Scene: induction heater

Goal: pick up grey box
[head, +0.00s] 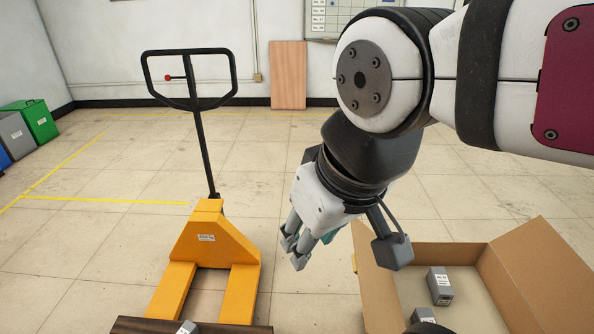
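Two grey boxes with white labels lie inside the open cardboard box at the lower right: one grey box (440,290) near its middle and another (424,315) closer to me, partly hidden by a dark part at the bottom edge. A third grey box (187,327) is on the dark wooden surface at the bottom left, cut off by the picture's edge. My gripper (295,251) is in mid-picture, left of the cardboard box, pointing down and left. Its fingers look apart, with nothing seen between them.
The cardboard box (546,270) has raised flaps. A yellow pallet jack (212,240) with a tall black handle stands left of my gripper. The dark wooden surface (130,325) lies across its forks. Coloured bins (38,120) stand far left. Floor behind is clear.

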